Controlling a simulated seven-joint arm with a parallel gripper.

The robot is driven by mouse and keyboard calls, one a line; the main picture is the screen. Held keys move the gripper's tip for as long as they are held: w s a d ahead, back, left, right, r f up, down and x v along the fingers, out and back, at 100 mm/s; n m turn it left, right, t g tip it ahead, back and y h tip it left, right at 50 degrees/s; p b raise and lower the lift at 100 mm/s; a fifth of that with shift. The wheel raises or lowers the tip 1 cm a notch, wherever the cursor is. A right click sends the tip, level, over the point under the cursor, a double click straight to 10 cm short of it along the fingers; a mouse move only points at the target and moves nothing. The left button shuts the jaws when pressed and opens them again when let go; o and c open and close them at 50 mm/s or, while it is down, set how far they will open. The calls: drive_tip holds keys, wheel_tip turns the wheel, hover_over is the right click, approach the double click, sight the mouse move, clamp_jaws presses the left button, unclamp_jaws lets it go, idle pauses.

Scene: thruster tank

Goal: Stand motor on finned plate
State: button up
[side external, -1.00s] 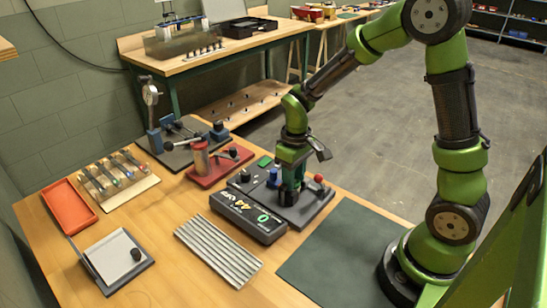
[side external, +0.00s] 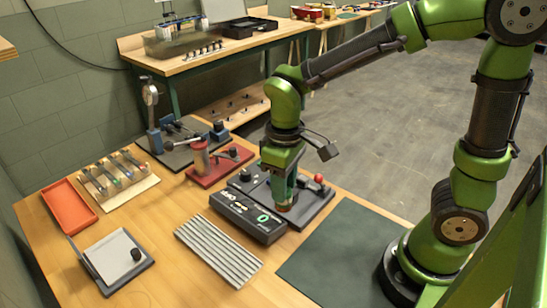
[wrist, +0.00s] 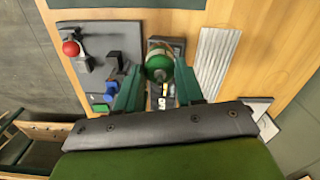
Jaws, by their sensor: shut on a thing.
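The motor (wrist: 158,66) shows in the wrist view as a round, green-topped body between my fingertips. My gripper (wrist: 158,78) is shut on it. In the side view my gripper (side external: 286,190) points down above the near edge of the black fixture board, beside the control box, and the motor's coppery lower end (side external: 288,207) shows under the fingers. The finned plate (side external: 217,250) is a grey ribbed slab lying flat on the wooden table, left of and nearer the camera than my gripper. It also shows in the wrist view (wrist: 216,58), right of the motor, with nothing on it.
The black control box (side external: 247,216) with a lit display stands between my gripper and the finned plate. The fixture board (side external: 312,205) carries a red-knobbed lever (side external: 319,178). A dark green mat (side external: 340,250) lies clear at right. A red clamp stand (side external: 217,165) is behind.

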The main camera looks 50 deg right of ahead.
drive_tip(key=s+a+f+m, duration=0.2)
drive_tip(key=s+a+f, duration=0.25)
drive_tip(key=s, duration=0.25)
drive_tip(key=shift+w+a+f, duration=0.75)
drive_tip(key=shift+w+a, duration=0.55)
drive_tip(key=shift+w, duration=0.95)
drive_tip(key=shift+w+a+f, duration=0.7)
drive_tip(key=shift+w+a, duration=0.65)
drive_tip(key=shift+w, duration=0.85)
drive_tip(key=shift+w+a+f, duration=0.75)
drive_tip(key=shift+w+a, duration=0.55)
drive_tip(key=shift+w, duration=0.95)
drive_tip(key=o, duration=1.1)
drive_tip(key=shift+f, duration=0.15)
